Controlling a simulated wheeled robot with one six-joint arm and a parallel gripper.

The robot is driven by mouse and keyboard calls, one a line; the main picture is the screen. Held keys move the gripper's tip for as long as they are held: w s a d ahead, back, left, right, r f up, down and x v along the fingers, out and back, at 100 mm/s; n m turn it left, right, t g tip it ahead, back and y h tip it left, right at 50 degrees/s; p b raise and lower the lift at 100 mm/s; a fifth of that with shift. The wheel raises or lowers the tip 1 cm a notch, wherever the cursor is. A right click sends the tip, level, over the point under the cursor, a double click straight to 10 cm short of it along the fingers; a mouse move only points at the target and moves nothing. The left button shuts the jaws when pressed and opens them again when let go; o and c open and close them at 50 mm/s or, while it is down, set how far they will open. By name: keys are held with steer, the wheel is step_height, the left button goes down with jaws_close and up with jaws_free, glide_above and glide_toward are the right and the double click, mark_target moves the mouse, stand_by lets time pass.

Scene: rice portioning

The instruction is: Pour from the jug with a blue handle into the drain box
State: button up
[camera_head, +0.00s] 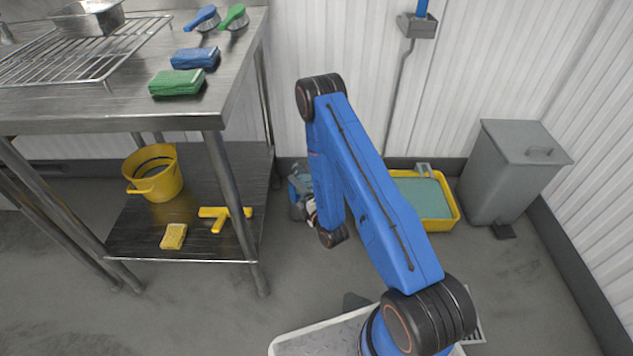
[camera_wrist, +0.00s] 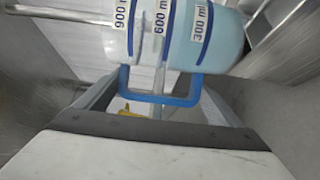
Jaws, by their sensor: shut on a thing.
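The jug (camera_wrist: 185,45) fills the top of the wrist view. It is pale and see-through, with 900 ml, 600 ml and 300 ml marks. Its blue handle (camera_wrist: 160,99) lies between the fingers of my gripper (camera_wrist: 160,106), which is shut on it. In the head view, a small bluish part of the jug (camera_head: 298,186) shows left of my blue arm, low beside the bench; the arm hides much of my gripper there. I cannot tell the jug's tilt. A grey box (camera_head: 417,26) on the back wall, with a blue pipe above, may be the drain box.
A yellow tub (camera_head: 455,205) with blue-green contents stands behind my arm, next to a grey pedal bin (camera_head: 512,175). The steel bench (camera_head: 120,110) is at left. A yellow bucket (camera_head: 154,178) and yellow sponge (camera_head: 173,236) are on its lower shelf.

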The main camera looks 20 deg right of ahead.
mark_target(298, 192)
steer(key=shift+n+g+y, duration=0.3)
steer(key=shift+n+y, duration=0.1)
steer(key=shift+y, duration=0.3)
steer(key=shift+s+a+f, duration=1.1)
steer(key=shift+a+f, duration=0.25)
steer(key=shift+a, duration=0.05)
steer(key=shift+r, duration=0.1)
steer(key=r, duration=0.1)
steer(key=r+m, duration=0.1)
steer(key=d+r+m+g, duration=0.1)
steer(key=shift+w, duration=0.35)
steer(key=shift+w+d+r+m+g, duration=0.35)
steer(key=shift+w+r+m, duration=0.1)
steer(key=shift+m, duration=0.45)
steer(key=shift+w+d+r+m+g, duration=0.4)
steer(key=shift+w+d+m, duration=0.15)
steer(key=shift+m, duration=0.1)
steer(key=shift+w+d+r+m+g, duration=0.25)
steer(key=shift+w+d+r+m, duration=0.15)
steer(key=shift+w+d+m, duration=0.2)
steer(key=shift+w+d+r+m+g+p, duration=0.2)
steer(key=shift+d+r+m+g+p, duration=0.1)
steer(key=shift+m, duration=0.25)
steer(key=shift+w+d+f+m, duration=0.1)
steer(key=shift+w+f+m, duration=0.1)
steer(key=shift+f+m, duration=0.1)
steer(key=shift+w+d+f+m+g+y+p, duration=0.5)
steer(key=shift+w+d+f+m+g, duration=0.15)
steer(key=shift+m+g, duration=0.2)
